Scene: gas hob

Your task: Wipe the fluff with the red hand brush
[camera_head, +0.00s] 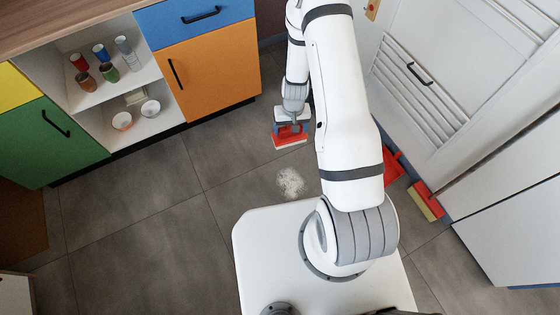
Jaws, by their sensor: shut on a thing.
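The fluff (290,183) is a pale, whitish patch on the grey tiled floor, just in front of my white base. My gripper (293,122) points down above the floor, behind the fluff in the picture. It is shut on the red hand brush (290,139), which has a red body and a paler lower edge. The brush is apart from the fluff. Whether its bristles touch the floor I cannot tell. The fingertips are partly hidden by the brush and wrist.
A red dustpan (393,166) and a red and yellow brush head (426,201) lie by the white louvred door (430,80) at the right. Cabinets with an orange door (210,70) and open shelves of cups stand at the left. The floor left of the fluff is clear.

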